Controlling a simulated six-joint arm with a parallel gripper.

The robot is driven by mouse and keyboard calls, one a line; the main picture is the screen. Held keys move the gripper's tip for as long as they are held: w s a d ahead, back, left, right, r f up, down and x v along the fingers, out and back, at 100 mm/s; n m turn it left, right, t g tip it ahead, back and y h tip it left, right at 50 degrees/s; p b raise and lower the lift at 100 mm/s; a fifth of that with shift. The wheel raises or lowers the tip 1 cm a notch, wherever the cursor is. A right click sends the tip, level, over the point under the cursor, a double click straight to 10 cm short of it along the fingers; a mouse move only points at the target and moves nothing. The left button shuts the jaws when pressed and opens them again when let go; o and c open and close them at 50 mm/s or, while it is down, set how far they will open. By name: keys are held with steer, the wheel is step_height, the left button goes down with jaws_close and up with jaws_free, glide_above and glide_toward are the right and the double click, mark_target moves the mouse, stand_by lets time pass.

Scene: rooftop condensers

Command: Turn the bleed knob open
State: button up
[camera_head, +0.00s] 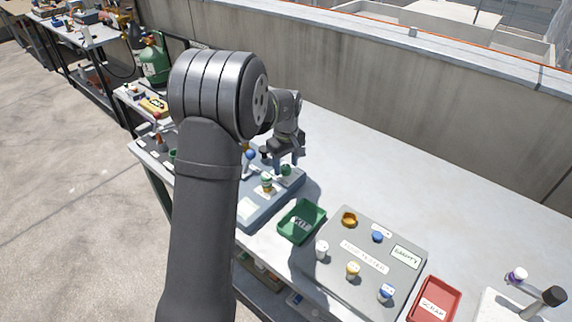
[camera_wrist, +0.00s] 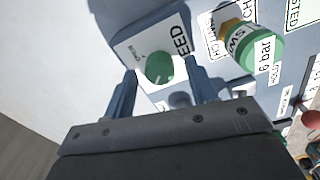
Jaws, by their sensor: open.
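The bleed knob (camera_wrist: 160,67) is a round green knob with a pale pointer mark, on a white label ending in "EED" in the wrist view. In the head view a green knob (camera_head: 286,170) shows on the blue-grey panel (camera_head: 254,211), just below my gripper (camera_head: 284,158). In the wrist view my gripper (camera_wrist: 157,84) is open, with one blue finger on each side of the knob. I see gaps between the knob and both fingers; I cannot tell the height of the tips above the panel.
A green-bodied part with a brass top (camera_wrist: 239,43) stands right of the knob, beside a "6 bar" label. A green tray (camera_head: 301,221), a grey tester board (camera_head: 364,258) and a red tray (camera_head: 434,300) lie along the bench. The bench behind them is clear up to the wall.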

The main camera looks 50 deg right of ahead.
steer(key=shift+f, duration=0.35)
steer(key=c, duration=1)
